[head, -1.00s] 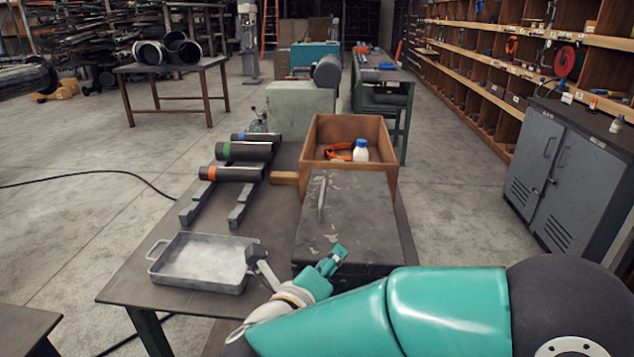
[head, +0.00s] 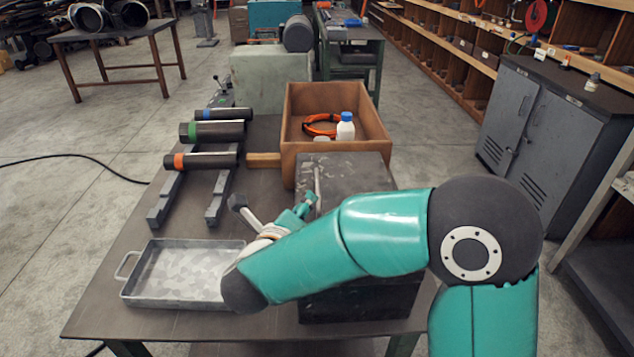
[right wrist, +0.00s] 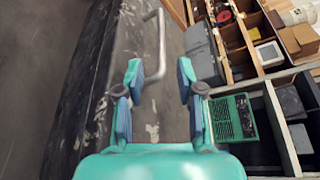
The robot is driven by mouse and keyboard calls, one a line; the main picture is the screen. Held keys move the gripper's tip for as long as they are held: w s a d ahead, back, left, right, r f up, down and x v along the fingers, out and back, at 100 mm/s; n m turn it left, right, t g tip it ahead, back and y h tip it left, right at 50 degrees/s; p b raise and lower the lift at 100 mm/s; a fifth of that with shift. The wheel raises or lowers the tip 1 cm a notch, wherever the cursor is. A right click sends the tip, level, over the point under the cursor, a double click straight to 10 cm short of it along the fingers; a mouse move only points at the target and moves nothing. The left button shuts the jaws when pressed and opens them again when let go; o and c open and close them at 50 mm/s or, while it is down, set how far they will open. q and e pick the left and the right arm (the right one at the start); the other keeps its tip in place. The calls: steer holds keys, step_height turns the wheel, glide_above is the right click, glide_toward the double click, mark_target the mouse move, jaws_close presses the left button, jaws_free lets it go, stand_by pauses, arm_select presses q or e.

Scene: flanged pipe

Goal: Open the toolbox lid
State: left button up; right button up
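The toolbox (head: 350,172) is a dark, scuffed box with its lid down, on the near right part of the table. Its pale bar handle (head: 317,183) stands on the lid's left side and is partly behind my gripper. My right gripper (head: 273,206) is open near the handle, its fingers spread. In the right wrist view the handle (right wrist: 161,42) runs along the lid, and its bent near end reaches between the open fingertips (right wrist: 160,76). The fingers do not grip it. My right forearm hides much of the toolbox. My left gripper is not in view.
A grey metal tray (head: 133,289) lies left of the toolbox. Behind are several dark pipes (head: 215,131) on supports and a wooden crate (head: 340,160) holding a white bottle (head: 345,127) and an orange ring. A grey cabinet (head: 535,125) stands right of the table.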

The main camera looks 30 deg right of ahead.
mark_target(318, 185)
steer(key=p+x, duration=0.2)
steer(key=x, duration=0.8)
steer(key=shift+w+d+f, duration=0.1)
steer(key=shift+d, duration=0.05)
jaws_close()
steer(key=shift+d, duration=0.15)
steer(key=shift+a, duration=0.2)
steer(key=shift+d+r, duration=0.1)
steer(key=shift+r, duration=0.25)
